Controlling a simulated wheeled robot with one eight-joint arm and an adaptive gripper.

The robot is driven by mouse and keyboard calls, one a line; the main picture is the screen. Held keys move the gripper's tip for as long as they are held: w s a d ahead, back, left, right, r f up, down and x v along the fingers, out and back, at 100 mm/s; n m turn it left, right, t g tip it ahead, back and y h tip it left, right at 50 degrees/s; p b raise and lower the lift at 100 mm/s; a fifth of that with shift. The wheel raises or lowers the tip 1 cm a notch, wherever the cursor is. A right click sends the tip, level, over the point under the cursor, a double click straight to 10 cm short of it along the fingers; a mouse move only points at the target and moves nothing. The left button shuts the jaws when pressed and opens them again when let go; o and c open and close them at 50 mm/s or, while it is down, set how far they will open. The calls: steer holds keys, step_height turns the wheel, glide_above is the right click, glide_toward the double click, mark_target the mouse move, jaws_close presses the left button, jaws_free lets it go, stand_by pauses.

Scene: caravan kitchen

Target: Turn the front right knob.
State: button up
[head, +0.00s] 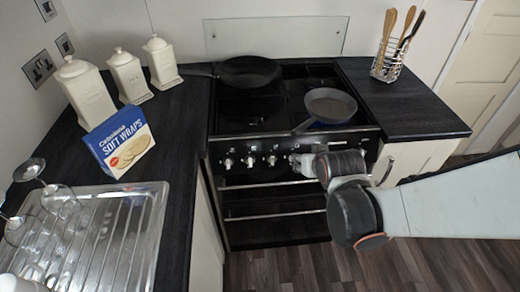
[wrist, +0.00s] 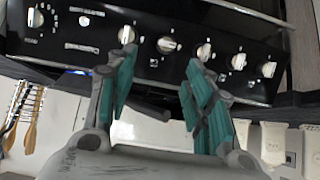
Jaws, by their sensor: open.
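The black cooker's control panel carries a row of silver knobs. In the wrist view the panel is upside down, and one knob (wrist: 167,44) shows just beyond the gap between my fingertips. Another knob (wrist: 127,35) is close by the left fingertip. My gripper (wrist: 162,62) is open and empty, with teal finger pads pointing at the panel. I cannot tell whether the fingertips touch it. In the head view my gripper (head: 301,163) is at the right part of the panel, and my wrist hides the right-hand knobs. Which knob is the front right one is not marked clearly.
A grey pan (head: 331,106) sits on the hob's right side, its handle reaching toward the front edge. A dark frying pan (head: 247,72) is at the back left. An oven rail (head: 265,184) runs below the knobs. A utensil holder (head: 390,66) stands on the right counter.

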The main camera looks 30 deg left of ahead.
steer(key=s+a+b+x, duration=0.1)
steer(key=b+x, duration=0.3)
steer(key=x, duration=0.9)
steer(key=shift+b, duration=0.4)
steer(key=c, duration=1)
